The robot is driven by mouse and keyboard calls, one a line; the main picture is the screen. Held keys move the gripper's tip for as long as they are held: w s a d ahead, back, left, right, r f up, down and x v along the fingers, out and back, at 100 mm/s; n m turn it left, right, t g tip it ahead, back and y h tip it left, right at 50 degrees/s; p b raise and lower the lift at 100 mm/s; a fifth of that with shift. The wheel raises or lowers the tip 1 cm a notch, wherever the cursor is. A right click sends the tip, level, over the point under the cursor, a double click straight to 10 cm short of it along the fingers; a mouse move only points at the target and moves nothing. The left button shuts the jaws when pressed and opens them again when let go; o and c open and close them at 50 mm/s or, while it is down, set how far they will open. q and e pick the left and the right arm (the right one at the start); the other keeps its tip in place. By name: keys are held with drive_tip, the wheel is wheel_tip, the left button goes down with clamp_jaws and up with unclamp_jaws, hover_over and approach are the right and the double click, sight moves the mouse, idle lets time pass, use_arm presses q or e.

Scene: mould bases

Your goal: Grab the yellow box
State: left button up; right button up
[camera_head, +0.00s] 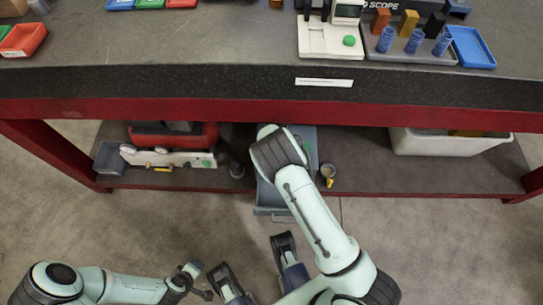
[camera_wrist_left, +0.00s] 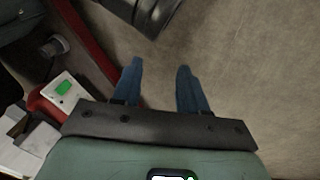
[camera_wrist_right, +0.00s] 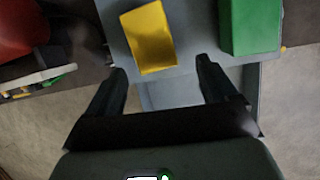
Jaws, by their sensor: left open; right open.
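The yellow box (camera_wrist_right: 149,37) lies on a grey-blue tray (camera_wrist_right: 190,95) in the right wrist view, left of a green box (camera_wrist_right: 250,25). In the head view my right arm covers the yellow box, and part of the tray (camera_head: 270,203) shows below the arm. My right gripper (camera_wrist_right: 161,65) is open and empty, with its fingers pointing toward the tray and the yellow box beyond the tips. It also shows in the head view (camera_head: 254,252). My left gripper (camera_wrist_left: 158,65) is open and empty over bare floor, low left in the head view (camera_head: 197,280).
The tray stands on the lower shelf (camera_head: 370,170) under a red-edged workbench (camera_head: 200,80). A red and white device (camera_head: 175,140) is left on the shelf. A white bin (camera_head: 450,143) is right. A small cup (camera_head: 328,172) stands beside the tray. The floor in front is clear.

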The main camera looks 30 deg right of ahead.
drive_tip(key=shift+w+d+r+n, duration=0.15)
drive_tip(key=shift+w+n, duration=0.45)
drive_tip(key=shift+w, duration=0.3)
drive_tip(key=shift+w+d+n+t+b, duration=0.15)
drive_tip(key=shift+w+n+t+b, duration=0.15)
drive_tip(key=shift+b, duration=0.05)
drive_tip(key=shift+b+x, duration=0.3)
drive_tip(key=shift+x, duration=0.5)
drive_tip(key=b+x, duration=0.2)
drive_tip(key=x, duration=0.3)
drive_tip(key=shift+d+f, duration=0.15)
drive_tip(key=shift+f, duration=0.05)
use_arm(q)
drive_tip(key=s+a+f+g, duration=0.1)
drive_tip(key=s+f+g, duration=0.1)
drive_tip(key=s+f, duration=0.3)
drive_tip(key=shift+a+f, duration=0.15)
drive_tip(key=shift+f, duration=0.5)
use_arm(e)
drive_tip(key=c, duration=1.2)
drive_tip(key=shift+r, duration=0.1)
